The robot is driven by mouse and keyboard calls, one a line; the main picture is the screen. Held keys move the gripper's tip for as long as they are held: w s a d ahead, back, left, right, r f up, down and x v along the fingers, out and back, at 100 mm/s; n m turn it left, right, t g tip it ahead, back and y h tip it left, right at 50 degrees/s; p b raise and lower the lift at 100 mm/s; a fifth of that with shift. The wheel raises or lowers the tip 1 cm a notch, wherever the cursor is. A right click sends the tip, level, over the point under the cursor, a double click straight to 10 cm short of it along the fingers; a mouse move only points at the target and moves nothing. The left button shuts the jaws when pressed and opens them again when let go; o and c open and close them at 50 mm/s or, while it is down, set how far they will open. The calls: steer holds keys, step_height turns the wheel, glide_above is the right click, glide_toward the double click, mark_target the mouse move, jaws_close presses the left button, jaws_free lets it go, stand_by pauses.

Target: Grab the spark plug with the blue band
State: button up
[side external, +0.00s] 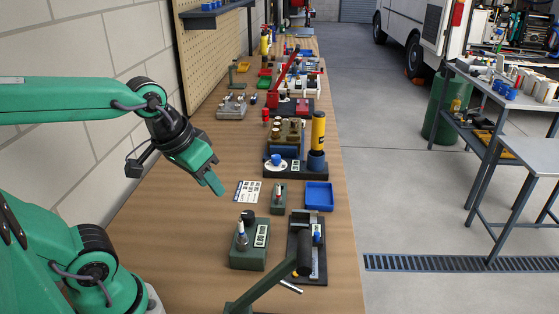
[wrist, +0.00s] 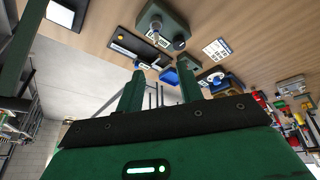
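A green block (side external: 249,257) stands on the near part of the bench. An upright pale spark plug (side external: 242,236) with a small blue part stands in it, beside a black knob (side external: 248,216) and a white label. The block also shows at the top of the wrist view (wrist: 164,18), where the plug (wrist: 155,31) is small and its band is hard to make out. My gripper (side external: 216,184) hangs in the air above and left of the block in the side view. In the wrist view its two fingers (wrist: 161,88) are apart with nothing between them.
A dark fixture with a black cylinder (side external: 305,252) stands right of the plug's block. A blue tray (side external: 319,196) and a printed card (side external: 248,192) lie behind. The bench left of the block is clear.

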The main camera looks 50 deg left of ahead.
mark_target(240, 219)
steer(key=w+f+n+g, duration=0.1)
steer(key=w+f+n, duration=0.1)
steer(key=w+f+n+g, duration=0.1)
steer(key=f+n, duration=0.1)
steer(key=w+f+n+g, duration=0.2)
steer(key=shift+w+d, duration=0.3)
steer(key=shift+w+f+n+g, duration=0.3)
steer(key=shift+w+f+n, duration=0.1)
steer(key=shift+f+n, duration=0.25)
steer(key=shift+s+d+f, duration=0.1)
steer(key=shift+f, duration=1.85)
steer(key=shift+s+f, duration=0.1)
steer(key=shift+f, duration=1.8)
steer(key=shift+c, duration=0.3)
jaws_close()
